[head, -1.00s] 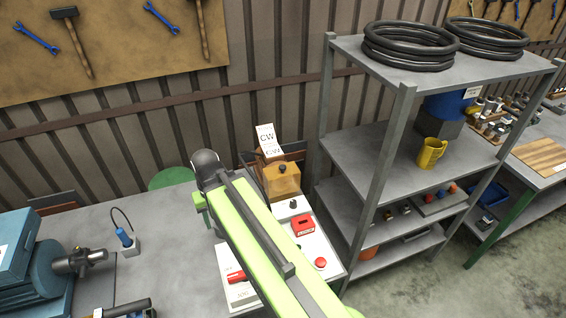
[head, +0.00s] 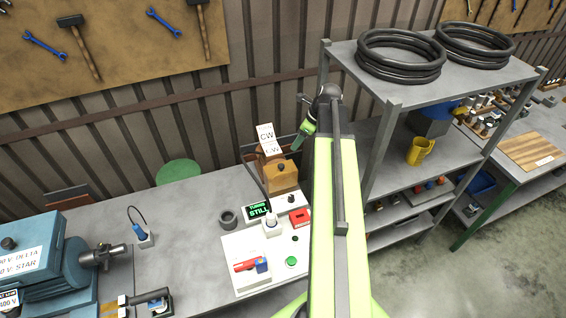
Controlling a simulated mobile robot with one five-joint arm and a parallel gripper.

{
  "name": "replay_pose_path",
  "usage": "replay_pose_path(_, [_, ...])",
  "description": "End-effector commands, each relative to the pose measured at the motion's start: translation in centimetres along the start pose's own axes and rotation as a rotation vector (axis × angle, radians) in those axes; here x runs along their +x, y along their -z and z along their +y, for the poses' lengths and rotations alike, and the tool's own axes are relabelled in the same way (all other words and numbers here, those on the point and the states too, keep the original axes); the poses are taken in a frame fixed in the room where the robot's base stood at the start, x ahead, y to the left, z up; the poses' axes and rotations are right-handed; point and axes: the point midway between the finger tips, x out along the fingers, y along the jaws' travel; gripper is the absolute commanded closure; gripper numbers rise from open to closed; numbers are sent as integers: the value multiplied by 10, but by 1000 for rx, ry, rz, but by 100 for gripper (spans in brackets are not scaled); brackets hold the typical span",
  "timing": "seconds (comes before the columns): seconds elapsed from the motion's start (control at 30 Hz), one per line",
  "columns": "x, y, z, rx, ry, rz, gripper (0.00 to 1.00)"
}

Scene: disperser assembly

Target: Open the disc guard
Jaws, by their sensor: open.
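An amber box-shaped cover with a black knob on top, apparently the disc guard (head: 281,174), stands at the back of the bench under a white "CW" card (head: 266,138). It looks closed; what is under it cannot be seen. My green arm reaches up over the right end of the bench. My gripper (head: 298,143) points down and left, above and to the right of the guard's knob, apart from it as far as I can see. The gripper is open, with nothing seen in it; its far side is hidden.
In front of the guard are a "STILL" display (head: 257,209), a red block (head: 299,218), a green button (head: 291,261) and a red-handled part (head: 246,266). A steel shelf (head: 450,88) stands close on the right.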

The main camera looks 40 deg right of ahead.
Motion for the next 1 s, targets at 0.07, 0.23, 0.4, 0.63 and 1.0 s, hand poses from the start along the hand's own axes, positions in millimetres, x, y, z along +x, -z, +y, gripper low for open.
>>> replay_pose_path(0.07, [11,2,0,-1,0,0,52])
replay_pose_path(0.23, [41,3,0,-4,0,0,52])
replay_pose_path(0.4, [81,4,0,-5,-1,1,52])
replay_pose_path(0.63, [133,3,1,-6,-2,1,52])
replay_pose_path(1.0, [174,-1,1,-6,-1,1,52])
